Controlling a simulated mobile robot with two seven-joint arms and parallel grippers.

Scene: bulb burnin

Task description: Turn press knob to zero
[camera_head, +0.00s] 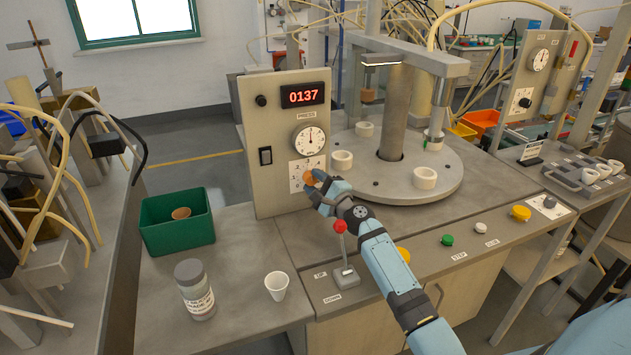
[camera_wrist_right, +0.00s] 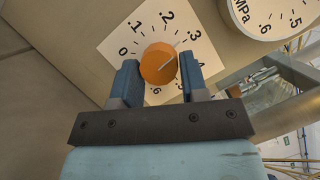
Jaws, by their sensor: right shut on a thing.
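The press knob (camera_head: 310,177) is a small orange knob on the front of the grey press panel (camera_head: 264,160), below a round gauge (camera_head: 309,140). In the right wrist view the knob (camera_wrist_right: 157,66) sits on a white scale plate (camera_wrist_right: 133,33) marked 0, .1, .2, .3 and on. Its pale pointer line slants up and right, roughly towards .3, away from 0. My right gripper (camera_head: 314,187) is shut on the knob, and its blue fingers (camera_wrist_right: 158,78) lie on either side of it. My left gripper is not in view.
A red display (camera_head: 304,95) reads 0137. A paper cup (camera_head: 276,286), a jar (camera_head: 195,290) and a green bin (camera_head: 177,222) are on the left bench. White rings stand on the round table (camera_head: 395,190) to the right.

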